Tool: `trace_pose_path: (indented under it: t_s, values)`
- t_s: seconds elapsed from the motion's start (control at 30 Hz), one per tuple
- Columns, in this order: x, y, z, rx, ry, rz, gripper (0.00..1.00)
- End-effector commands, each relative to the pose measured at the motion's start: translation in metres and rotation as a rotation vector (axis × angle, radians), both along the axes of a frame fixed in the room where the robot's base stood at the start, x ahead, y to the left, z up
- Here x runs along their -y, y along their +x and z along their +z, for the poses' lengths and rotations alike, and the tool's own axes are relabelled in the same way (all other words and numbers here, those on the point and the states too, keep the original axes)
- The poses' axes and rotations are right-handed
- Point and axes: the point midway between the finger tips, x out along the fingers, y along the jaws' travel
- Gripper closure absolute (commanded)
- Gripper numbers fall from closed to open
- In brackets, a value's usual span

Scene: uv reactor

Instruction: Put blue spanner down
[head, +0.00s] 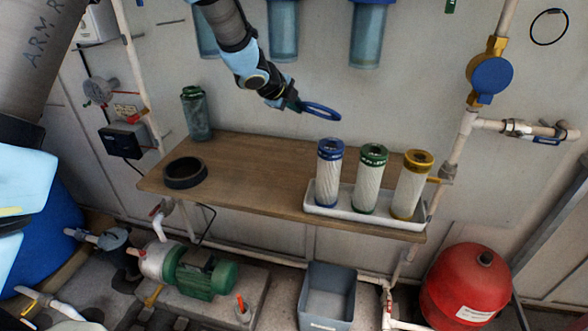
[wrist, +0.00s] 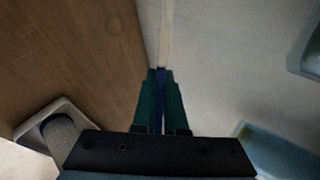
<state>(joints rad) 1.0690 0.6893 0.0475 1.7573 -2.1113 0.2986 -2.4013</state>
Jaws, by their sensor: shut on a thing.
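The ring is not visible there. The shelf's brown top (wrist: 60,50) fills the left of the wrist view, and the pale wall fills the right.
Three white filter cartridges with blue (head: 329,175), green (head: 370,180) and gold (head: 410,185) caps stand in a white tray (head: 350,214) at the shelf's right. A black ring (head: 185,183) and a greenish bottle (head: 196,115) are at the left. The shelf's middle is clear. Blue-topped housings (head: 368,40) hang behind.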

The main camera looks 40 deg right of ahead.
Motion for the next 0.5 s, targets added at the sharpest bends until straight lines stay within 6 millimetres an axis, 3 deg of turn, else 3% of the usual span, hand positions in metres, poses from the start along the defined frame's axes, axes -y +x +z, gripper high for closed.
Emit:
trace_pose_path:
  t_s: [0.27, 0.5]
  values:
    - [0.0, 0.0, -0.015, 0.001, 0.0, -0.001, 1.0]
    - [0.0, 0.0, -0.041, 0.001, 0.001, 0.0, 1.0]
